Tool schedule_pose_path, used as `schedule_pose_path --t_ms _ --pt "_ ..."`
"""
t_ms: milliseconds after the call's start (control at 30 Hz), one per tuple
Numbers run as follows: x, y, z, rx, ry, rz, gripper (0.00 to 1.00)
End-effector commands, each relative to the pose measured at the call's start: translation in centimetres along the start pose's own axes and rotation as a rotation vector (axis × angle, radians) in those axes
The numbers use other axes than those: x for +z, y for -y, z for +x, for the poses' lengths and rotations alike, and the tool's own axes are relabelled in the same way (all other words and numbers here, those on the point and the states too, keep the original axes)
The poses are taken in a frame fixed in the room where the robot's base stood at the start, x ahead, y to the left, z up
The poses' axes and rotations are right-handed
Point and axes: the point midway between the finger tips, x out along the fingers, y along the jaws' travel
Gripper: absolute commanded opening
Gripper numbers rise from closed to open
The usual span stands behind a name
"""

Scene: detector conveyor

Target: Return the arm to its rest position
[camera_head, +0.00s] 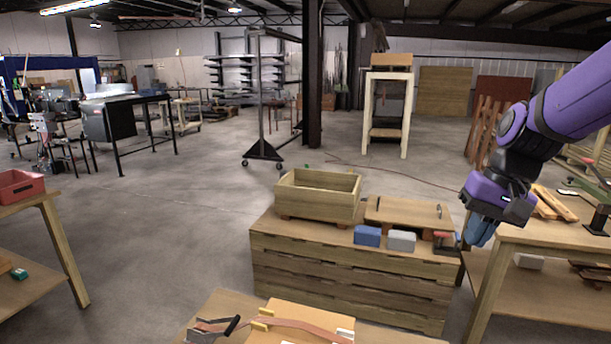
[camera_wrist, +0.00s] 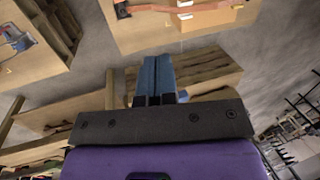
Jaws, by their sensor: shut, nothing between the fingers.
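My gripper (camera_head: 481,231) hangs from the purple and black arm at the right of the head view, with its blue fingers pointing down. It is in the air near the right end of the wooden slatted bench (camera_head: 352,283) and the left edge of the right-hand table (camera_head: 545,236). In the wrist view my gripper (camera_wrist: 155,80) shows its two blue fingers side by side and closed together, with nothing held.
On the bench stand an open wooden box (camera_head: 318,197), a blue block (camera_head: 367,236), a grey block (camera_head: 401,241) and a lidded wooden box (camera_head: 408,216). A front table (camera_head: 230,308) holds a strap and a clamp. A red bin (camera_head: 20,186) stands at left. Open floor lies behind.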

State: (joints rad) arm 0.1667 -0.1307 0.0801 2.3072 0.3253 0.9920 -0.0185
Motion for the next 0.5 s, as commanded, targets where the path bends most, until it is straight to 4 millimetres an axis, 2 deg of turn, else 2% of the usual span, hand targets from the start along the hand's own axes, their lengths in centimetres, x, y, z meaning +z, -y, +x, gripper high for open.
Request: schedule_pose_path --t_ms 200,500 --pt "4.4 -0.3 -3.2 0.066 -0.137 -0.099 0.00" --pt "10.1 -1.7 -6.3 0.144 -0.322 -0.219 0.00"
